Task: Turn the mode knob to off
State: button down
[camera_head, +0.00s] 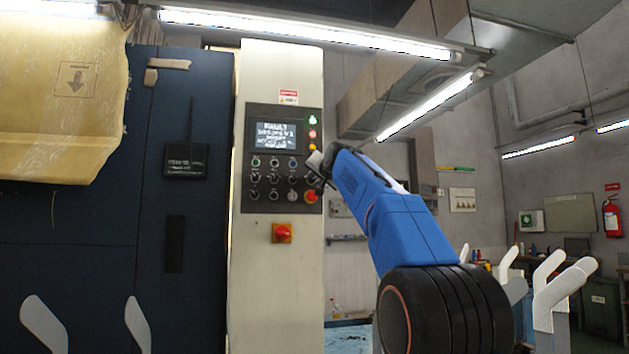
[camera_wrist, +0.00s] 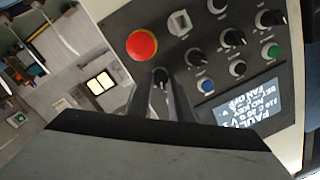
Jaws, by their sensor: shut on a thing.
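The dark control panel (camera_head: 249,138) is on a cream cabinet column left of my arm. It carries several small black rotary knobs below its screen (camera_head: 275,137). In the head view my gripper (camera_head: 316,170) is at the panel's right edge, just above the red push button (camera_head: 310,196). In the wrist view its fingers (camera_wrist: 162,88) are shut on a black knob (camera_wrist: 160,74), next to the red button (camera_wrist: 142,44). The fingers hide part of this knob, and its label and pointer cannot be read. Other black knobs (camera_wrist: 196,58) are apart from my fingers.
A red-and-yellow switch (camera_head: 283,233) is below the panel. A dark blue cabinet (camera_head: 150,240) stands left. Pale forked posts (camera_head: 553,290) stand at lower right.

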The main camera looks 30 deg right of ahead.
jog(key=shift+n, duration=2.1)
jog(key=c, duration=1.6)
grip_release()
jog(key=s+a, duration=0.1)
jog(key=s, duration=0.4)
jog(key=s+a, duration=0.1)
jog(key=s, duration=0.5)
jog(key=s+a+r, duration=0.1)
jog(key=s, duration=0.5)
jog(key=shift+a, duration=0.4)
